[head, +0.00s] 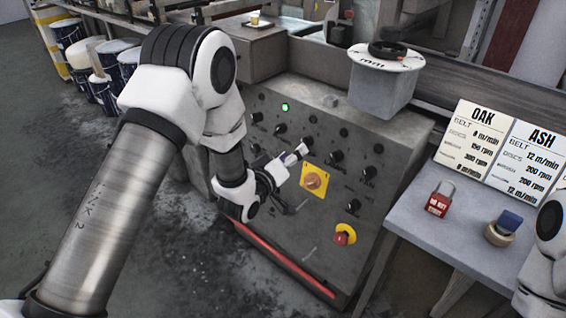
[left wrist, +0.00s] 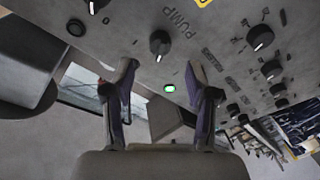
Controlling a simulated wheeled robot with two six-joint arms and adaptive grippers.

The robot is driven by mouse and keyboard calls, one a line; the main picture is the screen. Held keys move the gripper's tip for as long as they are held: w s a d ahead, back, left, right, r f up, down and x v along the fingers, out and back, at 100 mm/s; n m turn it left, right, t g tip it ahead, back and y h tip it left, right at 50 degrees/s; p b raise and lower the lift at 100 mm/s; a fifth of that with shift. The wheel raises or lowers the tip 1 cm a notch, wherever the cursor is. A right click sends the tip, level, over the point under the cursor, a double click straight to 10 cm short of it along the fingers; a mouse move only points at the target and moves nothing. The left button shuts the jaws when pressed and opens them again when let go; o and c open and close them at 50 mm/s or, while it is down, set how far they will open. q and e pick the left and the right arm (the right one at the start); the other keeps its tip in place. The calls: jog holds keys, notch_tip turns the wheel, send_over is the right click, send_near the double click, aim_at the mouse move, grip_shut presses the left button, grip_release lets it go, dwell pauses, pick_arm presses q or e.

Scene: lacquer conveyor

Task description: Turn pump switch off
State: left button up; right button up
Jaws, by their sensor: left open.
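The pump switch (left wrist: 160,43) is a round black knob with a pale pointer mark, beside the lettering PUMP in the left wrist view. It sits on the grey control panel (head: 330,125). My left gripper (left wrist: 162,66) is open and empty, with its two fingers apart and the knob beyond their tips, showing between them. I see no contact with it. In the head view my left gripper (head: 290,178) is in front of the panel, left of the yellow-plated switch (head: 314,181). I cannot tell which head-view knob is the pump switch. My right gripper is out of view.
A green lamp (head: 285,107) glows on the panel. Several other black knobs and a red emergency button (head: 344,234) surround the gripper. A grey bin (head: 384,85) stands on top. At the right, a table (head: 430,228) holds a red padlock (head: 440,198) and a stamp-like object (head: 503,229).

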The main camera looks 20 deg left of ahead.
pick_arm(q)
jog(key=v, duration=0.6)
jog(key=shift+w, duration=0.1)
jog(key=s+a+f+m+g+y, duration=0.15)
jog(key=s+f+g, duration=0.95)
jog(key=s+f, duration=1.4)
jog(key=s+a+f+m+g+y, duration=0.1)
jog(key=s+f+m+g, duration=0.15)
jog(key=s, duration=0.25)
jog(key=s+f+m+g+y, duration=0.1)
jog(key=s+m+g, duration=0.1)
jog(key=s+g, duration=0.15)
notch_tip(320, 180, up, 14)
jog(key=p, duration=1.3)
jog(key=shift+s+f+p, duration=0.15)
jog(key=shift+f+p, duration=0.05)
jog(key=shift+p, duration=0.15)
